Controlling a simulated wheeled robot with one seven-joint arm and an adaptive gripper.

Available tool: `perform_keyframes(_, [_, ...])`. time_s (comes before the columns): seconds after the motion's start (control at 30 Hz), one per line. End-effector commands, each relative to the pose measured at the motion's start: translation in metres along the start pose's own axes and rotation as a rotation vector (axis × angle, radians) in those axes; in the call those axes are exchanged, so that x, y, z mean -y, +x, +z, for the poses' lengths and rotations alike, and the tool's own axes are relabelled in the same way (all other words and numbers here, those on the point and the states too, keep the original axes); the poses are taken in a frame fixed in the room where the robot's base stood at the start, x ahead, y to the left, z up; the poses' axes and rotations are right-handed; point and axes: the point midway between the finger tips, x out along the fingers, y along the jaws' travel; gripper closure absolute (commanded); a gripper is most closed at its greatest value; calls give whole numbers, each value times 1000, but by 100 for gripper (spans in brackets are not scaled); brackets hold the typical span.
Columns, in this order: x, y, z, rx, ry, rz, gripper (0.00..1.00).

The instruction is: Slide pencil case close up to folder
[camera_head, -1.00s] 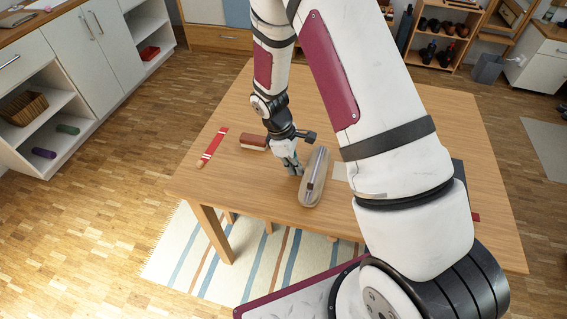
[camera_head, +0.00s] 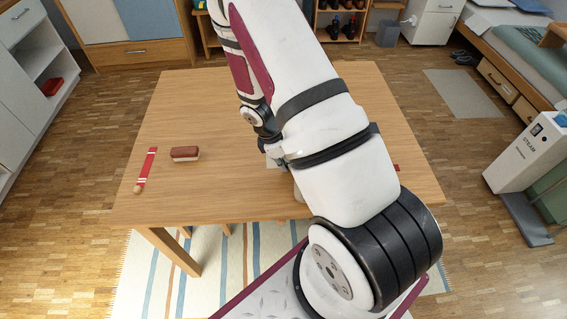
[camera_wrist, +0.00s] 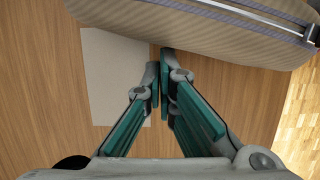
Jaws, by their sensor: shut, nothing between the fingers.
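The pencil case (camera_wrist: 215,32), beige and striped with a metal zip, lies across the top of the wrist view, cut off by the frame edge. My gripper (camera_wrist: 161,80) is shut and empty, low over the wooden table (camera_wrist: 215,85). Its fingertips are right at the case's near side; I cannot tell whether they touch it. In the head view my arm covers the gripper and most or all of the case. I cannot make out the folder in either current view.
A pale sheet (camera_wrist: 112,75) lies flat beside the fingers. A red-brown brush-like block (camera_head: 185,153) and a red strip with white bands (camera_head: 147,167) lie on the table's left. A small red edge (camera_head: 397,168) shows right of my arm. The left and far tabletop is mostly clear.

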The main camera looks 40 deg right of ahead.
Motion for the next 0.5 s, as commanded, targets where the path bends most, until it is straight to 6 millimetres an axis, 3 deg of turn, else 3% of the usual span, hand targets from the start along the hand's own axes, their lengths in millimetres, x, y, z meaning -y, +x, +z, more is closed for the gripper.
perform_keyframes(0.17, [0, -1, -4, -1, 0, 1, 100])
perform_keyframes(0.4, [-2, -9, -34, -2, 0, 1, 100])
perform_keyframes(0.5, [-3, -33, -30, -3, 6, 3, 100])
